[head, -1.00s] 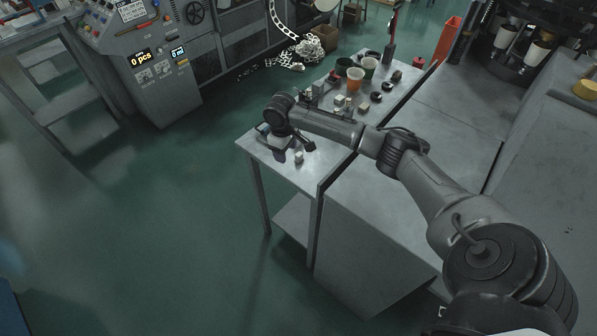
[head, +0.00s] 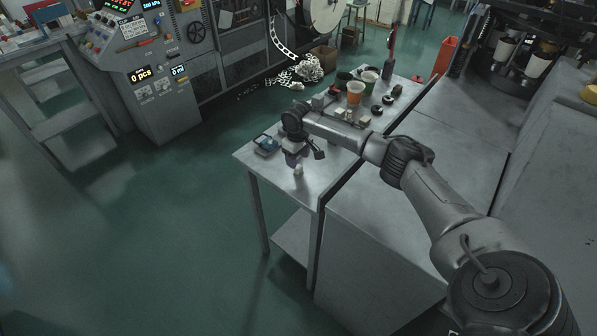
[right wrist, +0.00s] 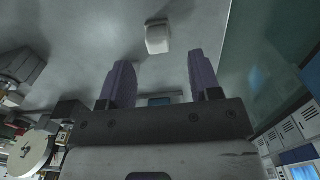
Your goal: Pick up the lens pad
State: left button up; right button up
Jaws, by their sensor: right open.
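A small pale block (head: 299,170), which seems to be the lens pad, stands on the near end of the metal table (head: 318,186). The pale block also shows in the right wrist view (right wrist: 157,38), beyond the fingertips and roughly centred between them. My right gripper (head: 295,158) hangs over the table just behind the block, pointing down. In the right wrist view its two purple fingers (right wrist: 160,75) are apart with nothing between them. Whether they touch the table cannot be told. My left gripper is not in view.
A dark blue device (head: 266,145) lies left of my right gripper. An orange cup (head: 355,92), dark rings (head: 388,100) and several small parts crowd the table's far half. A grey cabinet (head: 375,235) adjoins on the right.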

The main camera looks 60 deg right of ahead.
aim_at(299, 166)
jog(key=shift+s+d+f+b, duration=0.1)
jog(key=shift+f+b, duration=0.55)
jog(key=shift+f, duration=2)
jog(key=c, duration=1)
jog(key=shift+r, duration=0.15)
